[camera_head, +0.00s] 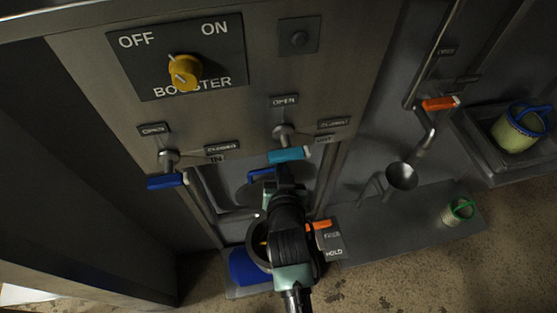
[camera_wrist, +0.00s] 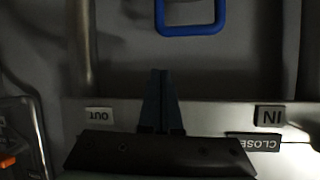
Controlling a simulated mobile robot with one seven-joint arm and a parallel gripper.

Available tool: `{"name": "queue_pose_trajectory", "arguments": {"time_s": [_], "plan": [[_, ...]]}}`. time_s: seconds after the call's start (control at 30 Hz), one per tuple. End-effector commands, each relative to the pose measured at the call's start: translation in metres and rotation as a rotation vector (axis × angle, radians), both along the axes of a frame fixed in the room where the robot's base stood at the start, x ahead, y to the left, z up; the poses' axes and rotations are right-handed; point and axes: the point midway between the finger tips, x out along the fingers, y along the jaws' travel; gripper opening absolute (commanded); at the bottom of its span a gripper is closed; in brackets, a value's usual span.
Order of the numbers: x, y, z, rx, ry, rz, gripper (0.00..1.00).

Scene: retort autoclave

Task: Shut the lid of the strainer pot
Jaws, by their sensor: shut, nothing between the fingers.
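A round dark vessel (camera_head: 252,242), which I take to be the strainer pot, stands low at the front of the cabinet, partly hidden behind my arm. Behind it a dark, rounded plate, seemingly its raised lid, carries a blue handle (camera_head: 262,172). A blue loop handle (camera_wrist: 192,30), probably the same one, shows at the top of the wrist view on a dark surface. My gripper (camera_head: 284,170) is shut and empty, close to the handle in the head view. In the wrist view its fingers (camera_wrist: 160,75) point towards the dark surface, left of and below the loop, apart from it.
Blue (camera_head: 167,181) and teal (camera_head: 288,155) valve levers flank the opening. A booster switch (camera_head: 184,71) is above. An orange lever (camera_head: 319,225) with a hold label sits right of my arm. Further right are a funnel (camera_head: 402,176), a green-handled can (camera_head: 459,211) and a blue-handled container (camera_head: 517,130).

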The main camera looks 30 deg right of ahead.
Motion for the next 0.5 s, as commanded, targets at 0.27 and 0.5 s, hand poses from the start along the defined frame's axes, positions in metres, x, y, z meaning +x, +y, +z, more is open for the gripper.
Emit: {"name": "queue_pose_trajectory", "arguments": {"time_s": [0.27, 0.5], "plan": [[0.040, -0.019, -0.020, 0.000, -0.002, 0.000, 0.00], [0.067, -0.031, -0.034, 0.000, -0.001, 0.000, 0.00]]}}
